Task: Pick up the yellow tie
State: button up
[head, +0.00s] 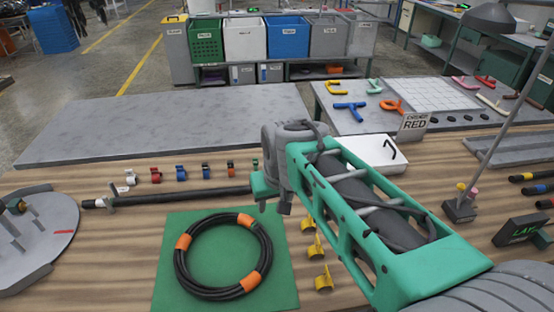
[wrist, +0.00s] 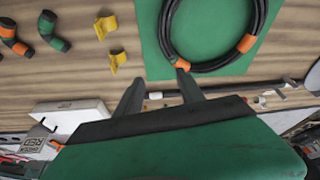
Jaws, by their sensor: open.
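Three small yellow ties stand in a column on the wooden table just right of the green mat: a far one (head: 308,225), a middle one (head: 316,248) and a near one (head: 323,281). Two yellow ties show at the upper left of the wrist view, one higher (wrist: 104,26) and one lower (wrist: 118,61). My gripper (head: 272,202) is above the table near the mat's far right corner, beyond the ties. In the wrist view its two fingers (wrist: 160,91) are apart with nothing between them. The ties lie left of the fingers there.
A coiled black hose (head: 178,265) with orange bands lies on the green mat (head: 172,228). A black rod (head: 175,197) and a row of coloured clips (head: 181,173) lie behind it. A white tray (head: 385,160) and a sign (head: 413,124) stand behind my arm.

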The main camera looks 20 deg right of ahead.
jog(key=w+d, duration=0.4)
jog(key=w, duration=1.1)
jog(key=shift+m+t+h, duration=0.3)
jog(key=shift+m+t, duration=0.1)
jog(key=shift+m, duration=0.5)
jog(key=w+d+f+p, duration=0.1)
jog(key=w+d+f, duration=0.2)
jog(key=w+f, duration=0.2)
jog(key=w+d+f+p, duration=0.1)
jog(key=w+d+f, duration=0.2)
jog(key=w+f, duration=0.2)
jog(key=w+d+f+p, duration=0.1)
jog(key=w+d+f, duration=0.3)
jog(key=w, duration=0.5)
notch_tip(320, 180, down, 2)
jog(key=shift+f, duration=0.3)
grip_shut()
